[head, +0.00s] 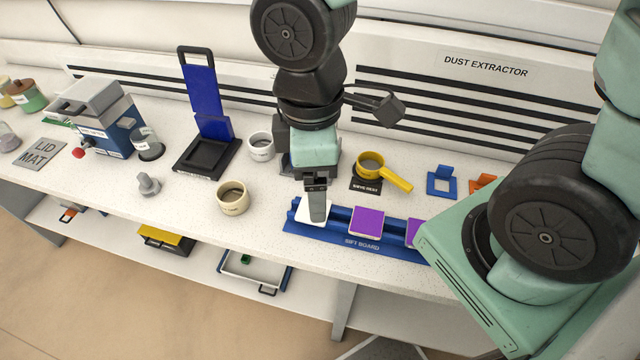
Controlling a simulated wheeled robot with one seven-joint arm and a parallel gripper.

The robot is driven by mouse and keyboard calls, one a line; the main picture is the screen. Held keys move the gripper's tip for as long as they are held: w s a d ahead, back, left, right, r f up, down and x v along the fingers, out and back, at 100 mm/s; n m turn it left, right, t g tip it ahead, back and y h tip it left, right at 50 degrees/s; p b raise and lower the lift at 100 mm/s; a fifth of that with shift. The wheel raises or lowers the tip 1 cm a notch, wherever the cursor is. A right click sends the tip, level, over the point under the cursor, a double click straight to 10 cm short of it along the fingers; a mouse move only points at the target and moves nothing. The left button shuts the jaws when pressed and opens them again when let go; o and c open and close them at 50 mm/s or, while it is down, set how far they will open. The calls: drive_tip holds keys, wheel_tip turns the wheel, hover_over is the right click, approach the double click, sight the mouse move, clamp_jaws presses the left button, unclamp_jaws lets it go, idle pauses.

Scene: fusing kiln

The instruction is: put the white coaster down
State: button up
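The white coaster (302,215) is at the left end of the blue sift board (361,243), partly hidden behind my gripper. My gripper (317,208) points down over the coaster, and its near finger overlaps the coaster's middle. The fingers line up with the view, so the far finger is hidden and I cannot tell whether they are closed on the coaster. The coaster looks roughly level. I cannot tell whether it rests on the board or hangs just above it.
A purple coaster (367,222) sits mid-board; another purple one (413,232) is partly hidden by my arm. A yellow-handled sieve (371,164) stands behind. A cream cup (233,198) and white cup (261,147) are left. The bench's front edge is close to the board.

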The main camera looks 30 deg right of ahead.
drive_tip(key=s+r+m, duration=0.1)
drive_tip(key=s+a+m, duration=0.1)
drive_tip(key=s+m, duration=0.1)
drive_tip(key=s+r+m, duration=0.1)
drive_tip(key=m, duration=0.1)
drive_tip(key=shift+s+a+r+y, duration=0.25)
drive_tip(key=shift+a+r+y, duration=0.1)
drive_tip(key=shift+a+y, duration=0.05)
drive_tip(key=shift+f, duration=0.1)
